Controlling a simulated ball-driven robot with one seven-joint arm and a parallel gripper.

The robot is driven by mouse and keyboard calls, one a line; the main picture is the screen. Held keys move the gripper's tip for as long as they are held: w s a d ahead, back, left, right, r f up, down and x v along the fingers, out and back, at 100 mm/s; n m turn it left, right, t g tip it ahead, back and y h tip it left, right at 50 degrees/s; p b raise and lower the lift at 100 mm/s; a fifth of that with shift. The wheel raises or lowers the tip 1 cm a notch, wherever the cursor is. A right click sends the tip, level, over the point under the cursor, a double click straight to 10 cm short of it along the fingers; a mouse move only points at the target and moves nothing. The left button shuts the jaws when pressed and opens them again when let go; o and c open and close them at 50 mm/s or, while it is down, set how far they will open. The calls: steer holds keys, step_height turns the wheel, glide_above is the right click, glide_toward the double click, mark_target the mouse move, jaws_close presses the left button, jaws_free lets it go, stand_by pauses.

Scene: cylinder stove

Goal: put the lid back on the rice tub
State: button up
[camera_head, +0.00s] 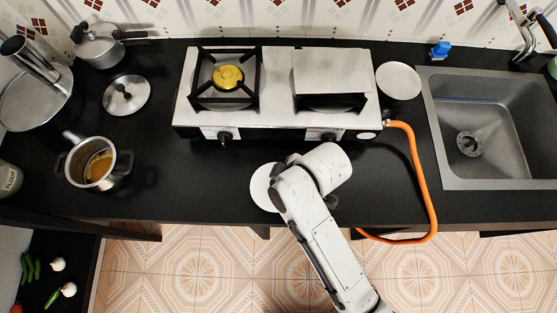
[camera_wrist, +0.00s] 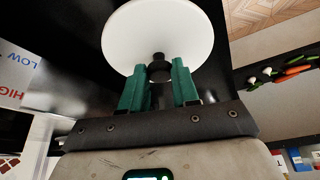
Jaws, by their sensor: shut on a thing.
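A white round lid (camera_wrist: 160,32) with a dark knob shows in the wrist view. My gripper (camera_wrist: 159,75) has its teal fingers on both sides of the knob and is shut on it. The lid also shows in the head view (camera_head: 262,188), partly hidden by my arm, over the counter's front part, below the stove. My fingers are hidden there. I cannot clearly identify the rice tub; a pale round thing (camera_head: 398,81) stands right of the stove, and I cannot tell whether it is a plate or a tub.
The stove (camera_head: 278,90) stands behind my arm. An orange hose (camera_head: 424,180) loops to the right, before the sink (camera_head: 495,125). Pots, including one with brown contents (camera_head: 93,165), and a loose metal lid (camera_head: 127,95) are at left. The counter between them and my arm is clear.

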steer(key=shift+w+a+f+b, duration=0.1)
steer(key=shift+w+f+b, duration=0.15)
steer(key=shift+f+b, duration=0.25)
step_height(320, 180, down, 3)
steer(key=b, duration=0.4)
steer(key=shift+w+f, duration=0.1)
steer(key=shift+w, duration=0.05)
steer(key=o, duration=1)
steer(key=shift+o, duration=0.2)
steer(key=v, duration=1.2)
